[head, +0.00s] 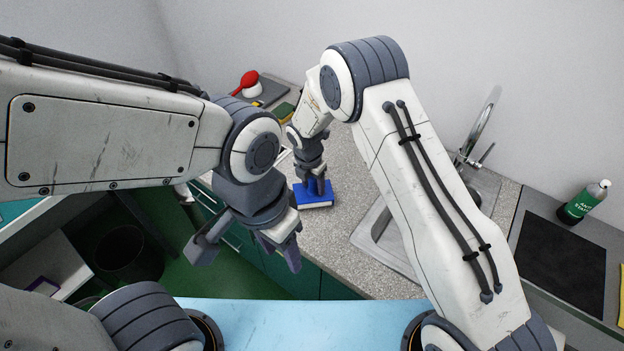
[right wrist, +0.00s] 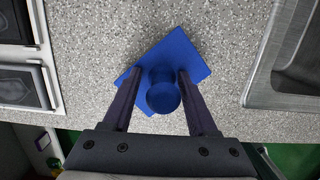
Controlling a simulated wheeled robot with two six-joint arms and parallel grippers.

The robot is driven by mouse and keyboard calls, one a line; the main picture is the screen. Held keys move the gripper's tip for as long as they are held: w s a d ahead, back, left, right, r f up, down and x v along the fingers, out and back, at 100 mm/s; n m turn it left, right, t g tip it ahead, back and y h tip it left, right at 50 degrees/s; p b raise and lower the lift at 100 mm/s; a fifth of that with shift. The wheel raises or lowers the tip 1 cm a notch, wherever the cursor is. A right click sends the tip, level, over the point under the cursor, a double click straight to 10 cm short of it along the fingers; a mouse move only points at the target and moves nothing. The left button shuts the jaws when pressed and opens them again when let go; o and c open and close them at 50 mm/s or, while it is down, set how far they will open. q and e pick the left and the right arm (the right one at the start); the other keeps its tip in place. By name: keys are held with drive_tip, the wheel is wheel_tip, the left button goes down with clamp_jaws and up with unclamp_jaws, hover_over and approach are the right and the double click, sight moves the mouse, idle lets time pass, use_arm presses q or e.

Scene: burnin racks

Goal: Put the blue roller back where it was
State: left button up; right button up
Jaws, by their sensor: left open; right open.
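The blue object, the only thing I see that fits the blue roller, stands on the speckled grey counter; it has a flat blue square base (head: 315,196) with a pale lower edge. In the right wrist view, its round blue knob (right wrist: 163,96) rises from the square. My right gripper (head: 313,184) is open right over it, with one finger on each side of the knob in the right wrist view (right wrist: 158,76). I cannot tell whether the fingers touch it. My left gripper (head: 245,258) is open and empty, in front of the counter edge.
A steel sink (head: 376,238) with a tap (head: 473,135) lies right of the blue object. A red object (head: 246,81) and a green-and-yellow item (head: 284,112) are at the back left. A green bottle (head: 582,204) stands far right.

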drive_tip(key=shift+s+d+r, duration=0.1)
drive_tip(key=shift+s+d, duration=0.1)
drive_tip(key=shift+d, duration=0.1)
drive_tip(key=shift+w+r, duration=0.1)
drive_tip(key=shift+r, duration=0.3)
drive_tip(key=r+b, duration=0.1)
drive_tip(key=r, duration=0.2)
drive_tip(key=a+r+b, duration=0.1)
drive_tip(key=r, duration=0.3)
drive_tip(key=s+r+b, duration=0.1)
drive_tip(key=r, duration=0.3)
drive_tip(key=shift+s+a, duration=0.1)
drive_tip(key=shift+a, duration=0.05)
drive_tip(key=shift+s+r, duration=0.15)
drive_tip(key=shift+r, duration=0.2)
drive_tip(key=s+r+m+y, duration=0.1)
drive_tip(key=s+r+m, duration=0.3)
drive_tip(key=s+m, duration=0.3)
drive_tip(key=s+r+m, duration=0.4)
drive_tip(key=s, duration=0.5)
drive_tip(key=s+d+m, duration=0.2)
drive_tip(key=s+m, duration=0.3)
drive_tip(key=s, duration=0.2)
drive_tip(key=s+d+m+g+y, duration=0.1)
drive_tip(key=s+d+m, duration=0.2)
drive_tip(key=s+m, duration=0.2)
drive_tip(key=s, duration=0.2)
drive_tip(key=shift+s+d+r+m+g, duration=0.25)
drive_tip(key=shift+s+r+m+g, duration=0.05)
